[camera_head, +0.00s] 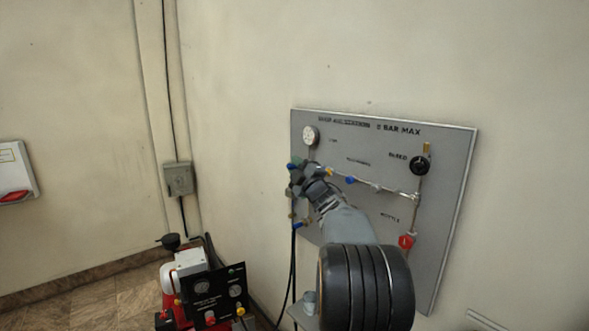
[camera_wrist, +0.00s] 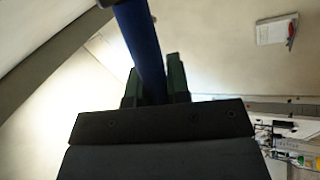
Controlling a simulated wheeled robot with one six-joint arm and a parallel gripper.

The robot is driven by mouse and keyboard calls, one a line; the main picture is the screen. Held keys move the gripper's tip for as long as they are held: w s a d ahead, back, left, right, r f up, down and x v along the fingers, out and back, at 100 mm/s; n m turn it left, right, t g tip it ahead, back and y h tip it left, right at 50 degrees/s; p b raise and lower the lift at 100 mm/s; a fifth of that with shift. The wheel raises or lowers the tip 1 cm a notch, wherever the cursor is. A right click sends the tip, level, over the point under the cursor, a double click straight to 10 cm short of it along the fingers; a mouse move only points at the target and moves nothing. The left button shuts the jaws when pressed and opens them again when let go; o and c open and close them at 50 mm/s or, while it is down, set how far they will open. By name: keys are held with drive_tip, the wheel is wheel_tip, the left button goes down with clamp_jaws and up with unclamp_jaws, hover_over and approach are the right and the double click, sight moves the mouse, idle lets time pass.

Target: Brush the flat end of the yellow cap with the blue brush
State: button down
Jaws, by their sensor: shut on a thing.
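My gripper (camera_wrist: 156,80) is shut on the blue brush (camera_wrist: 140,38). In the wrist view its blue handle stands between the two dark fingers and runs out of the top of the picture; the bristle end is not visible there. In the head view my gripper (camera_head: 295,167) is in front of the left part of the grey panel (camera_head: 450,215), just below the round gauge. A small yellow piece (camera_head: 330,171) shows on the pipe right beside the gripper; I cannot tell whether it is the yellow cap. My arm hides part of the panel.
The panel carries a black bleed knob (camera_head: 420,165), a red valve handle (camera_head: 406,241) and thin pipes. A red and white machine (camera_head: 188,275) with a black gauge plate stands at the lower left. Black hoses hang below the panel.

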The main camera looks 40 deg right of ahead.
drive_tip(key=b, duration=0.2)
drive_tip(key=shift+w+b, duration=0.4)
idle(0.9)
drive_tip(key=shift+a, duration=0.1)
drive_tip(key=shift+a+f+b, duration=0.1)
drive_tip(key=shift+a+b, duration=0.2)
drive_tip(key=shift+b, duration=0.15)
drive_tip(key=shift+s+a+b, duration=0.15)
drive_tip(key=shift+a+b, duration=0.7)
drive_tip(key=shift+a, duration=0.45)
drive_tip(key=shift+s+a+b, duration=0.15)
drive_tip(key=shift+a+b, duration=0.65)
drive_tip(key=shift+a, duration=0.5)
